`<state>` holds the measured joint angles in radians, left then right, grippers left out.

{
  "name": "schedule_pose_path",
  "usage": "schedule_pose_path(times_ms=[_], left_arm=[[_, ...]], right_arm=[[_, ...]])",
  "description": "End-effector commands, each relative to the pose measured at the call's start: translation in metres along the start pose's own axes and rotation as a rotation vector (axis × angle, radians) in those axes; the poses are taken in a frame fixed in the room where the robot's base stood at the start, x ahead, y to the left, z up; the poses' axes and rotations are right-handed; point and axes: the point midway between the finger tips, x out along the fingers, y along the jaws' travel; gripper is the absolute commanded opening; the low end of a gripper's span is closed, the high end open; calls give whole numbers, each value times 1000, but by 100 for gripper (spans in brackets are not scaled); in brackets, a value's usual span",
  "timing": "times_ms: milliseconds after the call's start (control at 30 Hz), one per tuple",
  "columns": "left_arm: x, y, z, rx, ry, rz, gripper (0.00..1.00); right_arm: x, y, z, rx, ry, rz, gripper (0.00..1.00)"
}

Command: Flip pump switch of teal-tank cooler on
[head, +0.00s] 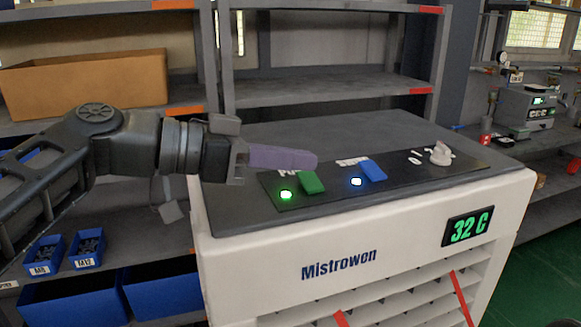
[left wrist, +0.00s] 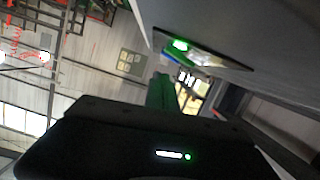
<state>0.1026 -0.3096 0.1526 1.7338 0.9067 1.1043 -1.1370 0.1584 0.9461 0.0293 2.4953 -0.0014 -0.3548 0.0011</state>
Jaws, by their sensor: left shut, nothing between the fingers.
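A white cooler (head: 270,245) marked "Mistrowen" has a dark top with a black control panel (head: 405,168). A green rocker switch (head: 311,182) sits at the panel's left, beside a lit green lamp (head: 286,195). The label above it starts "PU" and is partly hidden by my left gripper. My left gripper (head: 316,161) is shut and empty, its purple-grey fingers pointing right just above and behind the green switch; contact cannot be told. The lit green lamp also shows in the left wrist view (left wrist: 180,45). No teal tank shows. My right gripper is out of view.
A blue switch (head: 374,170) with a lit blue lamp (head: 356,182) and a white knob (head: 441,154) share the panel. Shelves with a cardboard box (head: 90,85) stand behind. Blue bins (head: 88,249) are at left.

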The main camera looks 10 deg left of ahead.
Motion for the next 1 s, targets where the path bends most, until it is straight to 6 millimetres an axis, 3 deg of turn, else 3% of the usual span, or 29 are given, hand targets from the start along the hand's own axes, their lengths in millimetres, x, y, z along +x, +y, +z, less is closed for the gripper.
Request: schedule_pose_path(times_ms=[67,200,500,700,1000], left_arm=[[-2,5,-20,3,5,3,0],[-32,6,-12,3,7,-3,0],[-88,10,-13,1,5,1,0],[-100,11,-13,1,4,1,0],[-101,11,-14,0,4,1,0]], right_arm=[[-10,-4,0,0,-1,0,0],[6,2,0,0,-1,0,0],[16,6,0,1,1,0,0],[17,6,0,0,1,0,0],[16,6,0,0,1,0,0]])
